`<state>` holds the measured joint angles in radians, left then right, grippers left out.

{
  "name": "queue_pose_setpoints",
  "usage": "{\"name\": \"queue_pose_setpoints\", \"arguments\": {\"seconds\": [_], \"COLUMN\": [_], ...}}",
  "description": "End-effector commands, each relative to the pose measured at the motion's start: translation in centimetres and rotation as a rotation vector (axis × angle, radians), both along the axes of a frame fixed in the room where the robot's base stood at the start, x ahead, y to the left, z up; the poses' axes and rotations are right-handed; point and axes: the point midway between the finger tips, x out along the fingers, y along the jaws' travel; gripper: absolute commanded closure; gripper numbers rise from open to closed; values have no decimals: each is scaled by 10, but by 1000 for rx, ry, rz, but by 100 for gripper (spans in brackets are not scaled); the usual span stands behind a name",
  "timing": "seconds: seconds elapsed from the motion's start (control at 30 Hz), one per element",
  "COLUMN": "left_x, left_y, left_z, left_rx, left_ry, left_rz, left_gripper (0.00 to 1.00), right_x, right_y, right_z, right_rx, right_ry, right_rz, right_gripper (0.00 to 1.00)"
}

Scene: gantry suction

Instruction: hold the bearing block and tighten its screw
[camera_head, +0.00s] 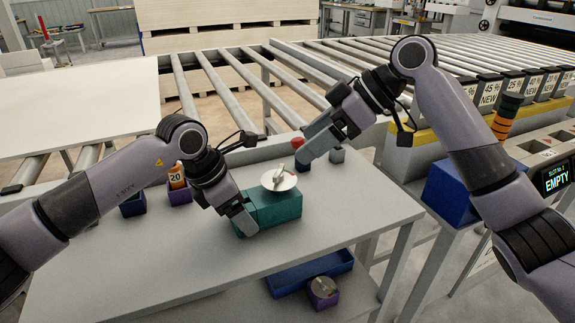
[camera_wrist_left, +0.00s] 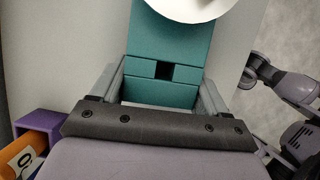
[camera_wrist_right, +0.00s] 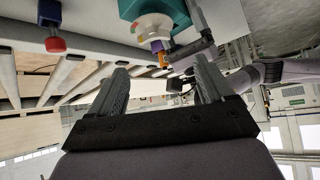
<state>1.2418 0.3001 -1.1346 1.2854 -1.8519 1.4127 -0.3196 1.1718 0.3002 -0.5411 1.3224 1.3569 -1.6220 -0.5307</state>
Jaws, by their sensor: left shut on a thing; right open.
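The teal bearing block (camera_head: 282,212) sits on the grey bench. A white disc (camera_head: 279,181) with a small metal piece on it lies on its top; I cannot make out the screw itself. My left gripper (camera_head: 246,220) is shut on the block's near left end. In the left wrist view the teal block (camera_wrist_left: 172,48) lies between its two fingers. My right gripper (camera_head: 306,156) is open and empty, above the bench behind and right of the block. In the right wrist view the block (camera_wrist_right: 140,8) is beyond the fingertips, with the white disc (camera_wrist_right: 153,27) below it.
A purple box (camera_head: 180,195) with an orange item marked 20 and a dark blue bin (camera_head: 132,207) stand left. A red-topped piece (camera_wrist_right: 54,43) is near my right gripper.

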Motion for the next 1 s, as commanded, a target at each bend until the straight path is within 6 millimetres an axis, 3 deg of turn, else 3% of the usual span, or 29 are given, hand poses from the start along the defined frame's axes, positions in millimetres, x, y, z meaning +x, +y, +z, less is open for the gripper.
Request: {"name": "queue_pose_setpoints", "arguments": {"seconds": [0.2,0.6,0.77,1.0], "left_x": [0,0,0,0], "left_y": [0,0,0,0], "left_z": [0,0,0,0], "left_rx": [0,0,0,0], "left_ry": [1,0,0,0], "left_rz": [1,0,0,0], "left_gripper": [92,92,92,92], "right_x": [-9,-23,-19,-4], "right_y": [-25,-55,-44,-4], "right_z": [-20,-28,-32,-50], "right_rx": [198,352,360,358], "right_ry": [-70,-170,-174,-172], "right_rz": [-31,-89,-89,-89], "right_gripper": [19,19,19,19]}}
